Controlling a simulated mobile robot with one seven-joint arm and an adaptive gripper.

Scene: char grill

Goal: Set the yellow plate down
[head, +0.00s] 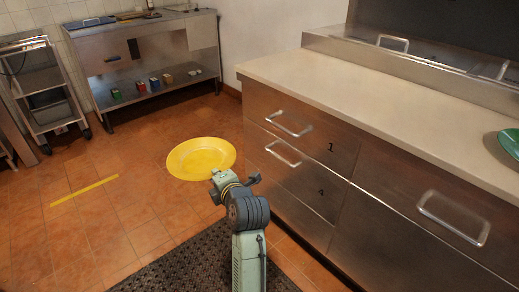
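The yellow plate (201,157) is in the head view, left of the counter and in front of the drawers, with the tiled floor behind it. It looks roughly level, its upper face showing, and appears to hang in the air rather than rest on anything. My gripper (217,175) is at the plate's near rim, at its lower right, and appears shut on it. The fingertips are small here and partly hidden, so the exact grip on the rim is hard to see.
A pale countertop (330,85) runs along the right above steel drawers (300,160) with bar handles. A green plate (510,143) lies at its right end. A steel bench (150,55) and a wheeled cart (45,90) stand at the back left. A dark mat (185,268) lies below.

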